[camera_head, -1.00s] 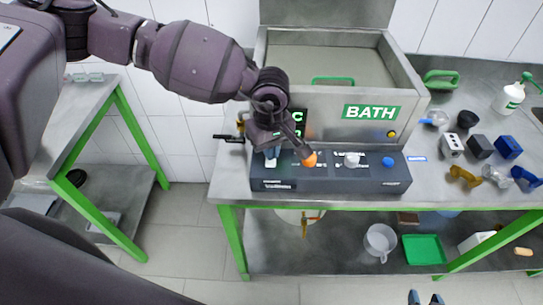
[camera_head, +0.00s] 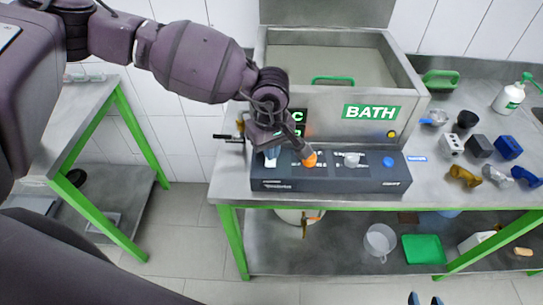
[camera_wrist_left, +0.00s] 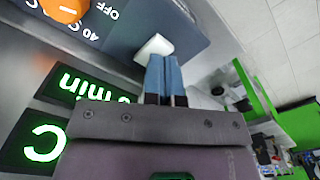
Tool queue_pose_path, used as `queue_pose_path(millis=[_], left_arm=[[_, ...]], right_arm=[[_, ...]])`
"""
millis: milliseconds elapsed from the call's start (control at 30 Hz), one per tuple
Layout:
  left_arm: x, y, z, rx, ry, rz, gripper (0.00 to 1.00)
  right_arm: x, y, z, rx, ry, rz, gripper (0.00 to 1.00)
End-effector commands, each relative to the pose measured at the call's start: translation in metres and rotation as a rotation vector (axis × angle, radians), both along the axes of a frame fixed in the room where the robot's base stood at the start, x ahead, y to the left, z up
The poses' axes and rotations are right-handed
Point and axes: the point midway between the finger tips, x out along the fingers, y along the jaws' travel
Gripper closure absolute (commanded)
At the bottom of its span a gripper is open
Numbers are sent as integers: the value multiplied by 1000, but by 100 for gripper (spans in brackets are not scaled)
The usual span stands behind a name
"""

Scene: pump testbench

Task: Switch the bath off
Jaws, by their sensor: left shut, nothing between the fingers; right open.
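The steel bath (camera_head: 330,122) has a "BATH" label, a yellow lamp (camera_head: 391,134) and lit green displays, also seen in the left wrist view (camera_wrist_left: 45,140). The dark control box (camera_head: 330,184) in front carries an orange knob (camera_head: 310,160), a white knob (camera_head: 352,160) and a blue button (camera_head: 388,162). A white switch (camera_wrist_left: 154,46) is at the box's left end. My left gripper (camera_head: 271,160) is shut and empty; its blue fingertips (camera_wrist_left: 164,62) are right at the white switch, contact unclear. My right gripper (camera_head: 425,299) is open at the bottom edge, mostly out of view.
A jug (camera_head: 380,240) and green tray (camera_head: 424,249) are on the lower shelf. A side table (camera_head: 75,110) stands left.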

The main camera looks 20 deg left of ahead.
Motion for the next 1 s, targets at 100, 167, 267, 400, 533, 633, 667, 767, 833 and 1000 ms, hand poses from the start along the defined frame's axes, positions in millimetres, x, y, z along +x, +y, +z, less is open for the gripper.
queue_pose_path(millis=[100,167,267,400,533,633,667,767,833,1000], left_arm=[[0,0,-2,0,0,0,100],[0,0,-2,0,0,0,100],[0,0,-4,0,0,0,100],[0,0,-5,0,0,0,100],[0,0,-7,0,0,0,100],[0,0,-8,0,0,0,100],[0,0,-8,0,0,0,100],[0,0,-10,0,0,0,100],[0,0,-10,0,0,0,100],[0,0,-12,0,0,0,100]], right_arm=[[2,0,0,1,-3,1,57],[3,1,0,0,-5,2,57],[5,1,0,1,-10,3,57],[8,2,0,0,-15,5,57],[9,2,-1,0,-15,5,57],[8,2,-2,0,-14,5,57],[8,1,-2,0,-13,5,57],[6,1,-4,0,-10,4,57],[5,1,-6,0,-6,3,57],[0,0,-10,0,4,1,57]])
